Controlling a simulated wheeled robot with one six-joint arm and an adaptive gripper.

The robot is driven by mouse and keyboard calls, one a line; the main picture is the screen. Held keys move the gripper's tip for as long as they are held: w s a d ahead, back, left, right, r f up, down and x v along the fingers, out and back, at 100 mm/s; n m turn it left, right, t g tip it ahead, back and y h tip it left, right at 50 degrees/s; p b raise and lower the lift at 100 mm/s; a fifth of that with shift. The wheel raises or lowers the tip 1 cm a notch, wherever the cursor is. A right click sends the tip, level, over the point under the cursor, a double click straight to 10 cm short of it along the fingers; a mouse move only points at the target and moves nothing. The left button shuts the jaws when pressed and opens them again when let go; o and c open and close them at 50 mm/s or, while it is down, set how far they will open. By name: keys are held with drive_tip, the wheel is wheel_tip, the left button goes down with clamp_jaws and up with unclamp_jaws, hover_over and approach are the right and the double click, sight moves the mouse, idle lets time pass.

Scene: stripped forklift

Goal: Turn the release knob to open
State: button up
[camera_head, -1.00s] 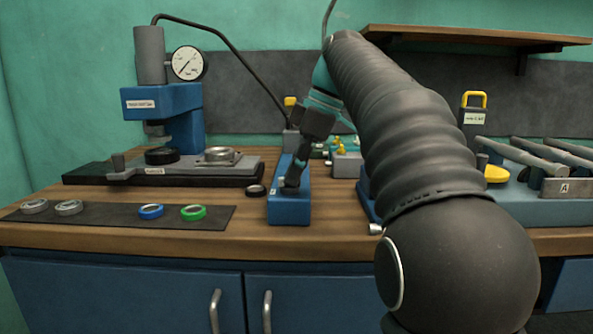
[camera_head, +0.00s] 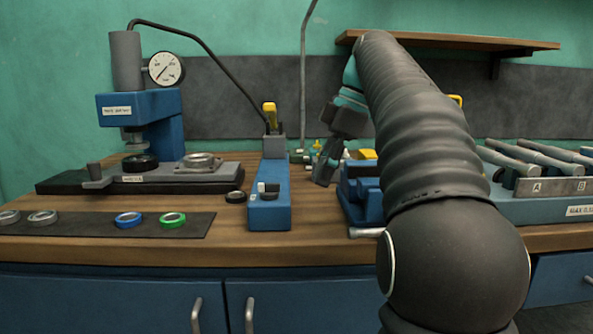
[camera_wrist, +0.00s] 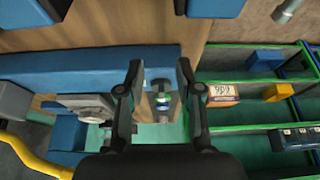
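A long blue pump body (camera_head: 270,208) lies on the bench in the head view, with a grey block and yellow handle (camera_head: 269,113) at its far end. A round black knob (camera_head: 236,197) is at its left side; I cannot tell for sure whether this is the release knob. My gripper (camera_head: 324,172) is to the right of the pump body, apart from it and pointing down. In the wrist view my gripper (camera_wrist: 160,76) has its fingers apart with nothing held. A small fitting with a green ring (camera_wrist: 161,99) shows between and beyond them.
A blue press (camera_head: 150,118) with a gauge (camera_head: 165,69) stands at the left. Coloured rings lie on a dark mat (camera_head: 85,225). A blue vise (camera_head: 360,195) is close to the gripper's right. Green-edged compartments (camera_wrist: 255,103) fill the wrist view's right side. A wooden shelf (camera_head: 470,42) hangs above.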

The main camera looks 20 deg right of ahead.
drive_tip(key=shift+s+d, duration=0.25)
drive_tip(key=shift+d, duration=0.55)
drive_tip(key=shift+s+d, duration=0.25)
drive_tip(key=shift+d, duration=0.5)
drive_tip(key=s+a+m, duration=0.1)
drive_tip(key=a, duration=0.1)
drive_tip(key=s+a+f+m, duration=0.1)
drive_tip(key=a, duration=0.2)
drive_tip(key=s+a+f+m+t, duration=0.1)
drive_tip(key=a, duration=0.1)
drive_tip(key=shift+s+a+m, duration=0.25)
drive_tip(key=shift+a+m, duration=0.05)
drive_tip(key=shift+a, duration=0.1)
drive_tip(key=s+a+f+m+t+h, duration=0.1)
drive_tip(key=s+a+f+m+h, duration=0.1)
drive_tip(key=s+f+m, duration=0.3)
drive_tip(key=s+a+f+m+t+h, duration=0.2)
drive_tip(key=s+f+m, duration=0.4)
drive_tip(key=f, duration=1.3)
drive_tip(key=s+a, duration=0.1)
drive_tip(key=s, duration=0.3)
drive_tip(key=shift+s+a, duration=0.25)
drive_tip(key=shift+s, duration=0.1)
drive_tip(key=shift+f, duration=0.1)
